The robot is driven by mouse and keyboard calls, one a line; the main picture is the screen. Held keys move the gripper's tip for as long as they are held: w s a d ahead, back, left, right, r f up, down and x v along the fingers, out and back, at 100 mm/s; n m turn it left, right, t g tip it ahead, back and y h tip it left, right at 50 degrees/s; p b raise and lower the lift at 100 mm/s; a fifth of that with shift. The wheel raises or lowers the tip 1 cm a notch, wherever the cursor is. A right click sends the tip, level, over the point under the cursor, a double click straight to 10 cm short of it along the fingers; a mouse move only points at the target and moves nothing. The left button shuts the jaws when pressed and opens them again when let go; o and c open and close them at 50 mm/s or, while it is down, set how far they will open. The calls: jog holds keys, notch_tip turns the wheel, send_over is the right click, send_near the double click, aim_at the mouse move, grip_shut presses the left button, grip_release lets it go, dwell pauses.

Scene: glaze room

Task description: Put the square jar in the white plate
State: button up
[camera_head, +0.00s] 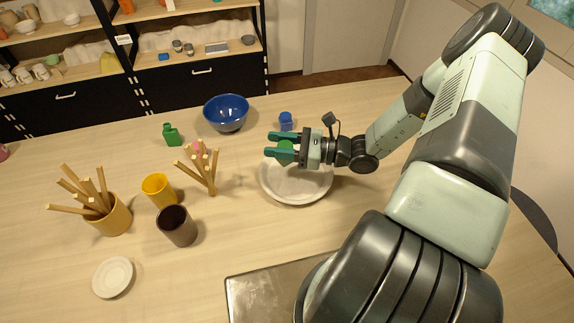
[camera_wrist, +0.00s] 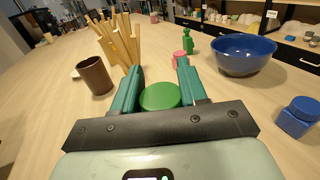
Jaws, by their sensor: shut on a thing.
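My gripper (camera_head: 281,146) is shut on a green round-topped thing (camera_head: 286,145). Its flat green top shows between the fingers in the wrist view (camera_wrist: 160,96); its lower body is hidden, so I cannot tell if it is square. The white plate (camera_head: 295,196) is wide and shallow and lies under my gripper, which covers its far side. The held thing appears over the plate's far left rim; its height above it is unclear. A small blue jar with a lid (camera_head: 286,120) stands just beyond my gripper, and shows at the right in the wrist view (camera_wrist: 298,117).
A blue bowl (camera_head: 227,113) and green bottle (camera_head: 170,134) stand behind. Left are a pot of sticks (camera_head: 107,216), another stick bunch (camera_head: 205,172), a yellow cup (camera_head: 158,190), a dark cup (camera_head: 177,226) and a small white dish (camera_head: 113,277). A metal sheet (camera_head: 262,296) lies in front.

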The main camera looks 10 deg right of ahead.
aim_at(290, 146)
jog(key=shift+f, duration=3.6)
jog(key=shift+f, duration=0.15)
jog(key=o, duration=1.2)
jog(key=v, duration=0.3)
jog(key=shift+d+r, duration=0.2)
jog(key=shift+r, duration=0.05)
notch_tip(290, 146, up, 7)
jog(key=shift+a+f, duration=0.1)
jog(key=shift+a, duration=0.1)
